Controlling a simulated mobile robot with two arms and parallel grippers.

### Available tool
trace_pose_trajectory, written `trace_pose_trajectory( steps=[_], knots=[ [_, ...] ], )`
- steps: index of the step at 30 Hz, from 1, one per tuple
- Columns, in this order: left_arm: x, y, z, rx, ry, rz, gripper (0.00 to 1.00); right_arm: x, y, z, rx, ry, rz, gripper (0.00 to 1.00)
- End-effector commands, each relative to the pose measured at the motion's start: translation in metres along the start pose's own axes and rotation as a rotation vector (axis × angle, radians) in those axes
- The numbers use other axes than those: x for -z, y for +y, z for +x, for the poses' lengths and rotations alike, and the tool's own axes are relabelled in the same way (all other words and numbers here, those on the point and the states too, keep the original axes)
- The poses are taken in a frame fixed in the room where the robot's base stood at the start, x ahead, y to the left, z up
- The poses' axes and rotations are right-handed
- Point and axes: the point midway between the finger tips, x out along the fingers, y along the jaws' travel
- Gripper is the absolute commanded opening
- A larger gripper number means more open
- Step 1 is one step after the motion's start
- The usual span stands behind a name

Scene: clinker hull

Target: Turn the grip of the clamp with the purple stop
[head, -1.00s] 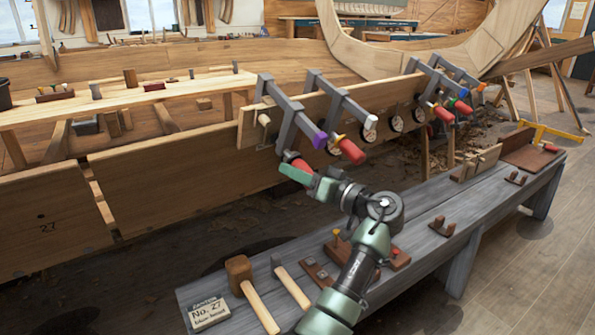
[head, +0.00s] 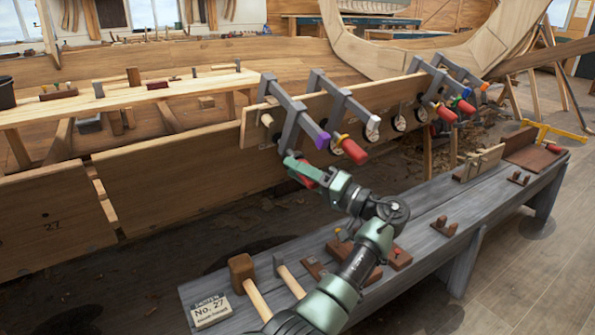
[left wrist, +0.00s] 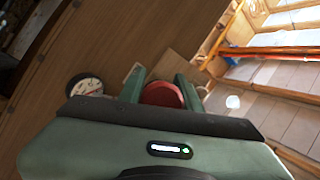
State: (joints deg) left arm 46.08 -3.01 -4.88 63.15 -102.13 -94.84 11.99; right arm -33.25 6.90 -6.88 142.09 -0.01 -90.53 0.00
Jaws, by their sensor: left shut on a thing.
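The clamp with the purple stop (head: 322,140) is the nearest clamp on the hull plank in the head view. Its grey bar (head: 288,105) reaches over the plank's top edge. Its red grip (head: 309,178) hangs low at the near side of the plank. My left gripper (head: 303,170) is shut on this grip, its green fingers partly hiding it. In the left wrist view the red grip (left wrist: 162,95) sits between the two green fingers. My right gripper is not in view.
A neighbouring clamp with a red grip (head: 353,151) stands close to the right, and more clamps are farther along. Below, a grey bench (head: 430,215) carries mallets (head: 243,272), wooden blocks and a label card (head: 210,310). Round dials hang along the plank.

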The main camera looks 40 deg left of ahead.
Motion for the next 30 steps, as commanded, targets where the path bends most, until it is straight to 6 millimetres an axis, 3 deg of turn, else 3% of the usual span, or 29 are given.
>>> trace_pose_trajectory(
  steps=[11,12,14,24,30],
  knots=[
    [-0.002,0.002,-0.001,0.001,-0.003,0.006,0.0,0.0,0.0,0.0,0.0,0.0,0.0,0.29],
    [-0.002,0.002,-0.001,0.0,-0.004,0.006,0.39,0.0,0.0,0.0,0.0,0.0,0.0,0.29],
    [-0.002,0.002,-0.001,0.0,-0.004,0.006,0.56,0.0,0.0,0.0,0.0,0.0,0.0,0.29],
    [-0.001,0.001,-0.002,0.0,-0.001,0.004,0.56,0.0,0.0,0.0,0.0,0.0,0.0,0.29],
    [-0.001,0.002,-0.028,-0.002,0.0,0.005,0.56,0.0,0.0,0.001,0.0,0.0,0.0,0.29]
  ],
)
